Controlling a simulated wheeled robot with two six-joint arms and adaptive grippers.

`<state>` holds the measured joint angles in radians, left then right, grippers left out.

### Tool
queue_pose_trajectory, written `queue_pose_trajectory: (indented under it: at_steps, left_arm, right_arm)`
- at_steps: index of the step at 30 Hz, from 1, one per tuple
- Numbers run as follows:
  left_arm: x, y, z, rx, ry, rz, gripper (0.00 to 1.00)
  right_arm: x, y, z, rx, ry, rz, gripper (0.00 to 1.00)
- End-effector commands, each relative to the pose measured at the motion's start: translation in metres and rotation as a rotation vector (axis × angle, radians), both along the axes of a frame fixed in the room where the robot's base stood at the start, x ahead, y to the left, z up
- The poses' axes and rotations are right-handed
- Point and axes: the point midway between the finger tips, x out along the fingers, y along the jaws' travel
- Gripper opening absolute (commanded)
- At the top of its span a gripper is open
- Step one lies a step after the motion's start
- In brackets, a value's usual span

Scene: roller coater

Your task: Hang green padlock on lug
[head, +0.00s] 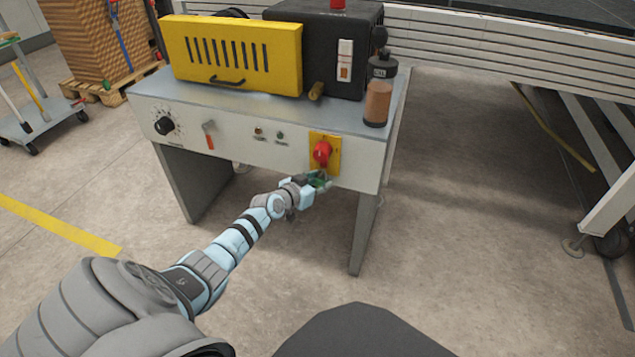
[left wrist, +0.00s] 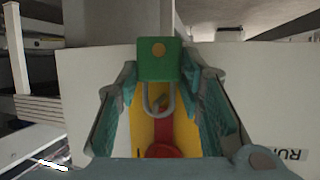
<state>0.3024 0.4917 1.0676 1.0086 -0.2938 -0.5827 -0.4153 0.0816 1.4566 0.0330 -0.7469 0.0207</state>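The green padlock (left wrist: 158,60) sits between the fingertips of my left gripper (left wrist: 159,76), which close on its sides. Its metal shackle points toward the red switch handle (left wrist: 162,149) on a yellow plate (left wrist: 183,132). In the head view the padlock (head: 318,183) is small and partly covered by my left gripper (head: 321,181), just below the red switch (head: 322,152) on its yellow plate (head: 333,160). The shackle overlaps a red part of the switch in the wrist view; I cannot tell whether it passes through the lug. My right gripper is not in view.
The switch is on the white front panel (head: 245,150) of a metal bench. A yellow vented cover (head: 235,80), a black box (head: 318,45) and a brown bottle (head: 377,100) stand on top. A black dial (head: 164,126) is at left. The floor in front is clear.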

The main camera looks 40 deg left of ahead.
Motion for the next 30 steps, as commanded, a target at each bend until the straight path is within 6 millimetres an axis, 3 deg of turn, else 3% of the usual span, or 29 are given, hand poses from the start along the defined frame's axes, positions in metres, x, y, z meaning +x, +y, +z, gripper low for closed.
queue_pose_trajectory:
  at_steps: [1,4,22,26,30]
  left_arm:
    - [0.003,0.000,0.005,0.001,-0.012,0.000,0.44]
    - [0.003,0.000,0.005,0.001,-0.011,0.000,0.56]
    - [-0.004,0.005,0.003,0.000,-0.005,0.008,0.56]
    - [-0.017,0.005,0.006,0.004,-0.003,0.007,0.56]
    - [-0.046,0.003,0.018,0.011,-0.001,0.004,0.56]
  right_arm:
    - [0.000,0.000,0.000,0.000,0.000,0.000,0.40]
    - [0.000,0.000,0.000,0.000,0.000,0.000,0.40]
    - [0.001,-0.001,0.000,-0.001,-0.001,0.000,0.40]
    - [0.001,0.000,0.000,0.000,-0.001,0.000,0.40]
    - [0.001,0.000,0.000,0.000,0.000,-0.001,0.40]
